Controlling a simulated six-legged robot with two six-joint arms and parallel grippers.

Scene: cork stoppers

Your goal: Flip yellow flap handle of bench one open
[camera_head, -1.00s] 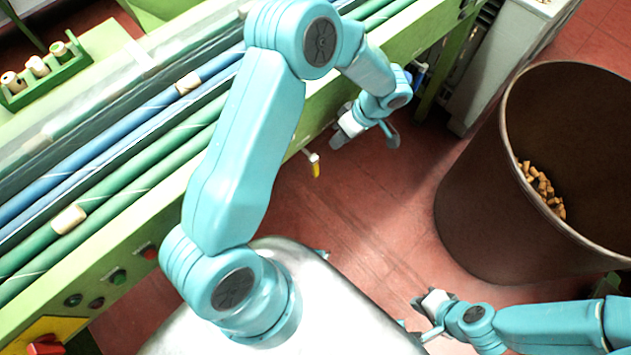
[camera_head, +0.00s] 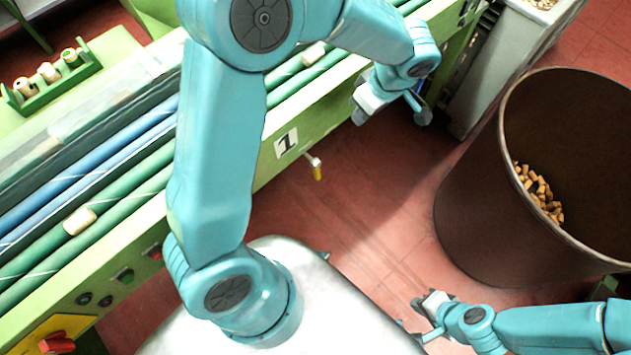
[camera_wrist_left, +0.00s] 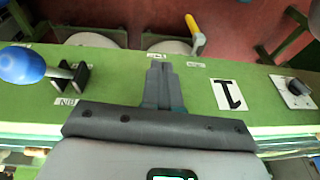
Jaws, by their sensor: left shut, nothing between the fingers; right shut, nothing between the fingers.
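The yellow flap handle (camera_head: 317,172) hangs on a short metal stem from the front side of green bench one (camera_head: 262,172), beside the "1" label (camera_head: 286,142). In the left wrist view the handle (camera_wrist_left: 197,40) is past the bench edge, right of and beyond my fingers. My left gripper (camera_head: 361,112) is above the bench's front edge, up and right of the handle in the head view. Its fingers (camera_wrist_left: 158,72) are together and empty, apart from the handle. My right gripper (camera_head: 428,305) is shut and empty, low over the floor side, far from the handle.
A large brown bin (camera_head: 470,200) with corks stands right. A blue ball knob (camera_wrist_left: 22,65) and a dark switch (camera_wrist_left: 298,88) sit on the bench either side of my fingers. A red knob (camera_head: 56,343) is lower left. Red floor lies open before the handle.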

